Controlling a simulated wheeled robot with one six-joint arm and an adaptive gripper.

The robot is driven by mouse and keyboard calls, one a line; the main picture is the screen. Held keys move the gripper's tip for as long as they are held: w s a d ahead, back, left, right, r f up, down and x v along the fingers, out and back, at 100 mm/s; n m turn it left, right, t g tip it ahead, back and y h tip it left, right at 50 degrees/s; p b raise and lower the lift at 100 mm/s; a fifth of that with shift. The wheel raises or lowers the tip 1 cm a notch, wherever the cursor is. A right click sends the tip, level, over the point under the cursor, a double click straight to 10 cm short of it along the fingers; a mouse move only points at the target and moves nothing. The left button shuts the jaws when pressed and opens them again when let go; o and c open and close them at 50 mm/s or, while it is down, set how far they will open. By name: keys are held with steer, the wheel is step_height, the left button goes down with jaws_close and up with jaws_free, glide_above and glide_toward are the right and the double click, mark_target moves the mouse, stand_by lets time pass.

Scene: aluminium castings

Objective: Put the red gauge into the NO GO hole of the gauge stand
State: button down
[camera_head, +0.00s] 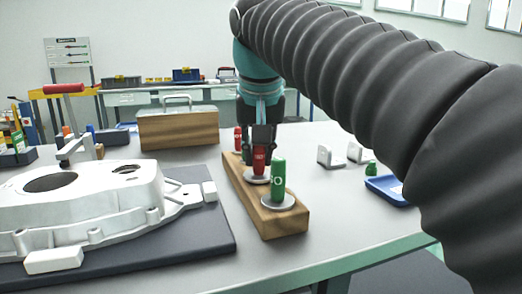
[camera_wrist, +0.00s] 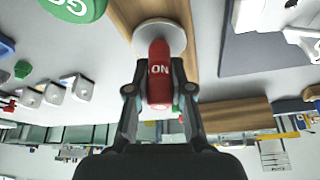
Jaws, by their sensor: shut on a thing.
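The red gauge (camera_head: 259,163), marked NO, stands upright between the fingers of my gripper (camera_head: 262,146). In the wrist view my gripper (camera_wrist: 160,90) is shut on the red gauge (camera_wrist: 159,52), one finger on each side. The gauge's lower end is at a pale metal disc (camera_wrist: 174,34) on the wooden gauge stand (camera_head: 286,226). I cannot tell whether it is in the hole or just resting above it. A green GO gauge (camera_head: 278,180) stands upright in the stand's near disc. It also shows in the wrist view (camera_wrist: 75,8).
A white casting (camera_head: 90,205) lies on a dark mat (camera_head: 205,235) to the left. Metal brackets (camera_head: 357,153) and a blue tray (camera_head: 385,190) are to the right. A wooden box (camera_head: 178,130) stands at the back.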

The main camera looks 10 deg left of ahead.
steer(key=shift+f, duration=0.15)
steer(key=c, duration=1)
jaws_free()
steer(key=shift+o, duration=0.2)
steer(key=v, duration=1.2)
steer(key=shift+d, duration=0.1)
